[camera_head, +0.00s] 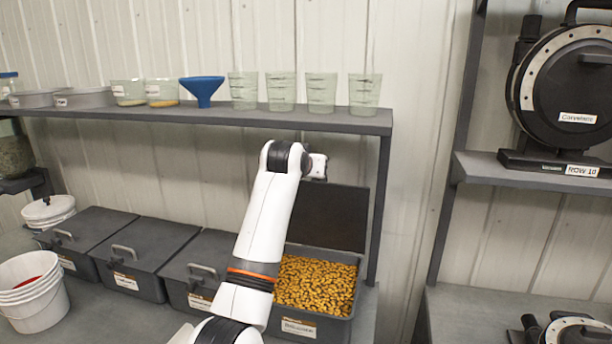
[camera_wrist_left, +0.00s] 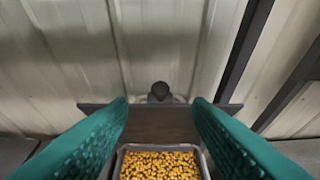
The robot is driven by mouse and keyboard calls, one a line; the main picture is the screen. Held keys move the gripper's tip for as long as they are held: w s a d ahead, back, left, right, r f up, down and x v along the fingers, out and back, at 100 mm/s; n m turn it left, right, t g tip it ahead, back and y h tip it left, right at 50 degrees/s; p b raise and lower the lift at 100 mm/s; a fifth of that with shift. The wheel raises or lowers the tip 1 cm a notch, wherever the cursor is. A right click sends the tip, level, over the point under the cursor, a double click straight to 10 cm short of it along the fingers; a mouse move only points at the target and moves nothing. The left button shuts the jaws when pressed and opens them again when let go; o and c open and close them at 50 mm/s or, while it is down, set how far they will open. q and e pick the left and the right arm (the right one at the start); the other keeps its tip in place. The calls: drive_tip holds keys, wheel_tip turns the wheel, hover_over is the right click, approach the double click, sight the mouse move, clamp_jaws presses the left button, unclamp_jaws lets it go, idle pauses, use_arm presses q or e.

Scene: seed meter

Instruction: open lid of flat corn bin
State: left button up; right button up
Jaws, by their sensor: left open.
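The bin of yellow corn kernels (camera_head: 312,328) stands at the right end of a row of dark bins, with a label on its front. Its dark flat lid (camera_head: 330,217) stands upright at the back, so the corn is exposed. My arm covers the bin's left side in the head view. In the left wrist view the bin (camera_wrist_left: 118,160) is low in the middle, with the lid (camera_wrist_left: 160,124) behind it. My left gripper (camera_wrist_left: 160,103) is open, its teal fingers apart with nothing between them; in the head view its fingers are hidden. My right gripper is out of view.
Several closed dark bins (camera_head: 145,245) with handles stand to the left. White buckets (camera_head: 35,290) are at the far left. A shelf (camera_head: 240,118) with cups and a blue funnel (camera_head: 202,88) runs above; its post (camera_head: 378,210) stands right of the lid.

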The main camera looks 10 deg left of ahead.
use_arm(q)
drive_tip(key=shift+b+v, duration=0.4)
drive_tip(key=shift+v, duration=1)
